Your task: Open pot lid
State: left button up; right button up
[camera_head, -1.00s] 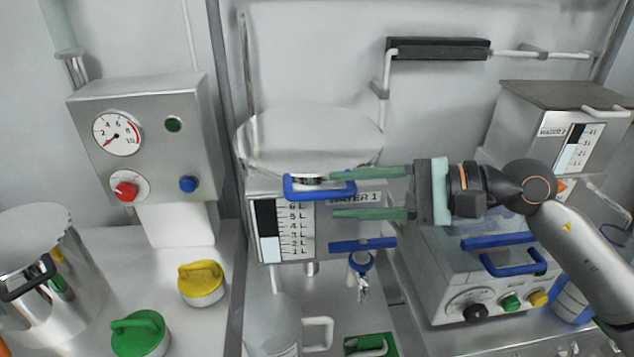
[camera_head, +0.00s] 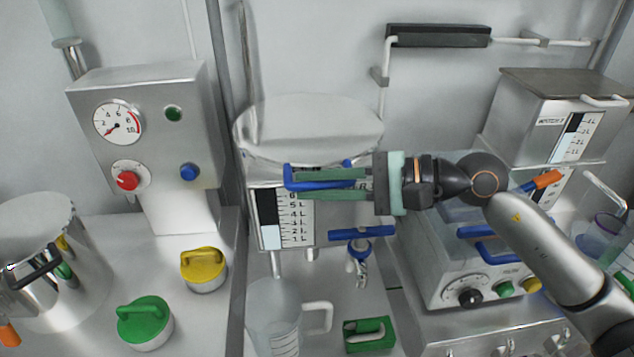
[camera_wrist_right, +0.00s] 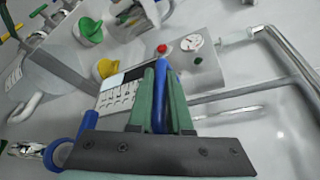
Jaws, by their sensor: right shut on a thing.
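The steel Water 1 pot (camera_head: 253,222) stands at the centre of the head view, with its round lid (camera_head: 310,122) flat on top. A blue bar handle (camera_head: 290,182) sits at the pot's front, just below the rim. My right gripper (camera_head: 312,187) comes in from the right and is shut on this handle, its green fingers hiding part of it. In the right wrist view the blue handle (camera_wrist_right: 160,98) shows between the green fingers (camera_wrist_right: 161,100). My left gripper is not in view.
A gauge box (camera_head: 147,140) stands left of the pot. A blue tap (camera_head: 360,250) and a clear jug (camera_head: 275,315) are below the pot; a control box (camera_head: 450,265) is right.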

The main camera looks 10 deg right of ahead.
grip_shut()
dwell(0.8)
jog(key=shift+r+p, duration=0.4)
jog(key=shift+r, duration=0.15)
jog(key=w+r+p, duration=0.3)
jog(key=r, duration=0.5)
jog(key=w+r+m+p, duration=0.1)
jog(key=w+r+p, duration=0.2)
jog(key=r, duration=0.6)
jog(key=shift+r, duration=0.2)
jog(key=shift+w, duration=0.1)
